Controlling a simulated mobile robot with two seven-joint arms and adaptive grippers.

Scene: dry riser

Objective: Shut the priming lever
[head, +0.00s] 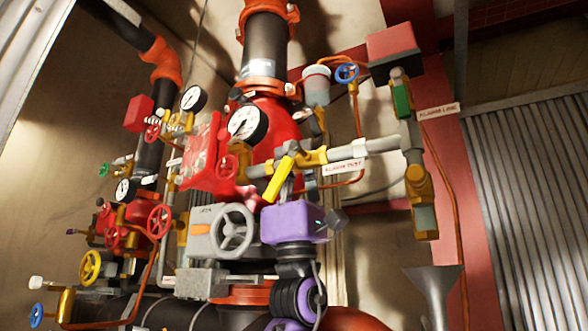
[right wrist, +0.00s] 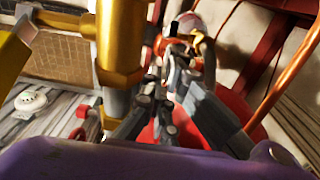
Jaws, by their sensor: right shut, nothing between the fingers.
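No readable label names the priming lever, so I cannot tell for certain which lever it is. A yellow lever (head: 279,180) sits slanted at the pipe beside the "ALARM TEST" tag (head: 344,167). A green lever (head: 402,101) lies along the upright pipe near the "ALARM LINE" tag (head: 438,111). My right gripper (right wrist: 172,62) is shut and empty in the right wrist view, beside a brass fitting (right wrist: 121,45). In the head view its purple wrist is just below the yellow lever; its fingertips are hard to make out there. My left gripper is not in view.
A grey handwheel (head: 233,229) and a pressure gauge (head: 247,124) are close to my right wrist on the left. A grey funnel (head: 433,283) stands at lower right. A copper tube (head: 448,190) runs down there. A corrugated shutter (head: 530,190) is at far right.

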